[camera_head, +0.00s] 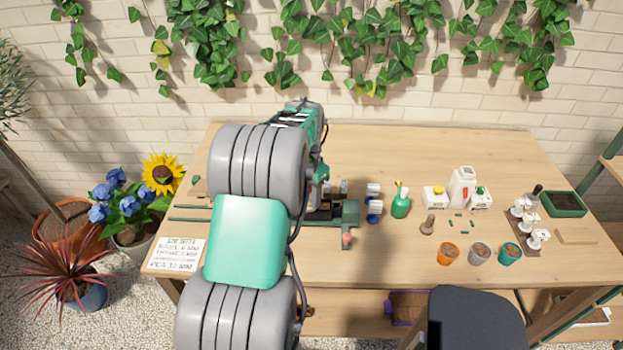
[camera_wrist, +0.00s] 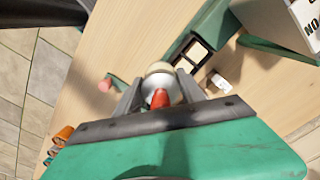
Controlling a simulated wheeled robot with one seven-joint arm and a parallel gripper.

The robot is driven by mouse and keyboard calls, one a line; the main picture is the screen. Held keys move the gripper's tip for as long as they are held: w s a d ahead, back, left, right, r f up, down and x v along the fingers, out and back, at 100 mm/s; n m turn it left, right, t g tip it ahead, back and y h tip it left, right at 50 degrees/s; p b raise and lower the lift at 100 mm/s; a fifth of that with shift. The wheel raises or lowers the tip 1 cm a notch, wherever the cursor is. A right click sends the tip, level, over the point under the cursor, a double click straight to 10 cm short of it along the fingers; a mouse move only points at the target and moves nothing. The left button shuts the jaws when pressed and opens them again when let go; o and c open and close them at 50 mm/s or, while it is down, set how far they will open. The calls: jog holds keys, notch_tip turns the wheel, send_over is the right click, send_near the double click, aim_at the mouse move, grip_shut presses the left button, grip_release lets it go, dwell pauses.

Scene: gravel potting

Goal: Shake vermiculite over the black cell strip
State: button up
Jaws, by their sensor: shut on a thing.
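My gripper (camera_wrist: 158,92) is shut on a shaker (camera_wrist: 158,72) with a pale, rounded metallic end; a red-orange part shows between the fingers in the wrist view. What is inside the shaker cannot be seen. The black cell strip (camera_wrist: 196,51) lies on the table just beyond the gripper, up and to the right in the wrist view, with pale cells showing. In the head view my arm covers the gripper and shaker, and only a dark part of the strip (camera_head: 326,206) shows beside the arm.
A green frame (camera_head: 350,212) stands by the strip, with small white-and-blue containers (camera_head: 374,202) to its right. Several pots (camera_head: 448,254), bottles (camera_head: 462,187) and a green tray (camera_head: 564,204) stand further right. A lettered card (camera_head: 175,253) lies front left. The back of the table is clear.

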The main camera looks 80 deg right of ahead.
jog(key=shift+d+f+m+b, duration=0.1)
jog(key=shift+d+m+b, duration=0.45)
jog(key=shift+m, duration=1.4)
jog(key=shift+d+f+m+b, duration=0.1)
jog(key=shift+d+m, duration=0.7)
jog(key=shift+m, duration=1.2)
jog(key=shift+d+m+b, duration=0.35)
jog(key=shift+d+m, duration=0.35)
jog(key=shift+m, duration=1.25)
jog(key=shift+s, duration=0.1)
jog(key=shift+s+d, duration=0.1)
jog(key=shift+s, duration=0.4)
jog(key=shift+w+a, duration=0.25)
jog(key=shift+w, duration=0.95)
jog(key=shift+s+d+p, duration=0.15)
jog(key=shift+s, duration=0.45)
jog(key=shift+s+d+p, duration=0.15)
jog(key=shift+s, duration=0.45)
jog(key=shift+s, duration=0.1)
